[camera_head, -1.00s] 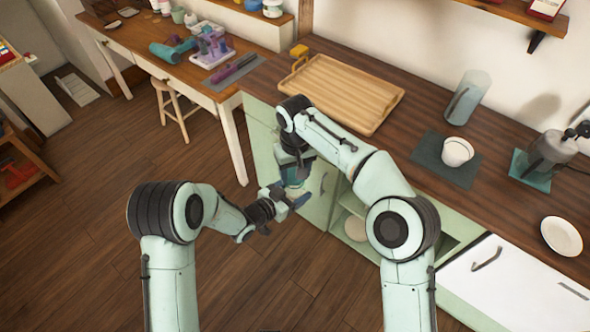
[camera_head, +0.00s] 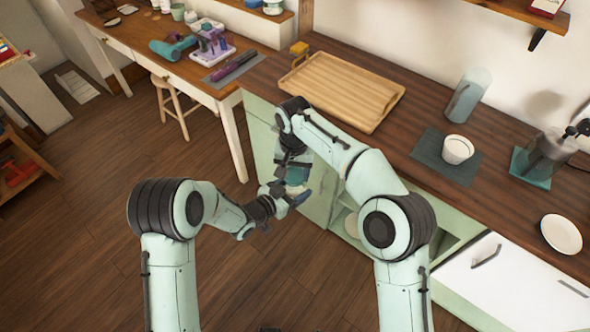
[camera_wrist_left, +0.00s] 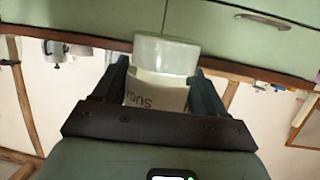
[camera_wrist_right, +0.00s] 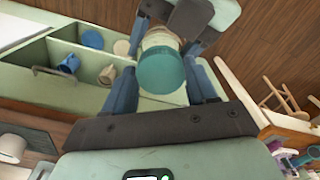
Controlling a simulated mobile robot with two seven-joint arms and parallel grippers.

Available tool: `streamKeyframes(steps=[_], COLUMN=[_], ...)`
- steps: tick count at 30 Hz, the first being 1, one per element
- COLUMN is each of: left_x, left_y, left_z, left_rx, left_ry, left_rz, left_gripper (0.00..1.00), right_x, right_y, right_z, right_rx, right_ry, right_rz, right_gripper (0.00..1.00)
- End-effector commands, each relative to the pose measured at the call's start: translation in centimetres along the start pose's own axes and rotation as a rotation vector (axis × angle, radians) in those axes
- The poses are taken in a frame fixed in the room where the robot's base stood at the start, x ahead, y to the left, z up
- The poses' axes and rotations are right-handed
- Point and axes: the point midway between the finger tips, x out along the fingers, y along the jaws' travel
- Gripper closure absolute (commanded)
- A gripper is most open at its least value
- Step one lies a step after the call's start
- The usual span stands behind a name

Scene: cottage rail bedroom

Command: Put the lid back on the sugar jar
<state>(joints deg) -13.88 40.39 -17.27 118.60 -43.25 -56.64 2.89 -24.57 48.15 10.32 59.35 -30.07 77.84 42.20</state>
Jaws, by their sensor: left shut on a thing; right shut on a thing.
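My left gripper (camera_head: 284,197) is shut on the sugar jar (camera_wrist_left: 158,90), a pale glass jar with a cream label reading "Sug". In the left wrist view the jar appears between both fingers. My right gripper (camera_wrist_right: 162,85) is shut on the round teal lid (camera_wrist_right: 162,71). In the right wrist view the lid is in line with the pale jar (camera_wrist_right: 160,38) beyond it. I cannot tell whether lid and jar touch. In the head view both grippers meet in front of the green cabinet, and the arms partly hide the jar and lid.
The counter holds a wooden tray (camera_head: 335,92), a white cup (camera_head: 457,150) on a dark mat, a glass cylinder (camera_head: 467,97) and a white plate (camera_head: 561,234). A stool (camera_head: 175,100) stands left; the floor is open.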

Motion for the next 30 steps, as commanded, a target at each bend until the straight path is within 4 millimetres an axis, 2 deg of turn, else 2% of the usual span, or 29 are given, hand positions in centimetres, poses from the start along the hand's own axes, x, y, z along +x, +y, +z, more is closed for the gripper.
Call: streamKeyframes(steps=[3, 24, 30], left_x=[0.01, 0.0, 0.0], left_y=[-0.01, 0.0, 0.0], left_z=[-0.07, -0.03, -0.03], left_rx=[0.0, 0.0, 0.0], left_ry=[0.002, 0.001, 0.001], left_rz=[0.0, 0.0, 0.0], left_gripper=[1.0, 1.0, 1.0], right_x=[-0.08, 0.06, 0.18], right_y=[-0.22, -0.45, -0.31], right_z=[-0.03, -0.68, -0.78], right_rx=[0.293, 2.059, 2.485], right_ry=[0.004, 0.004, 0.007], right_rz=[0.001, 0.007, 0.011], right_gripper=[0.71, 0.71, 0.71])
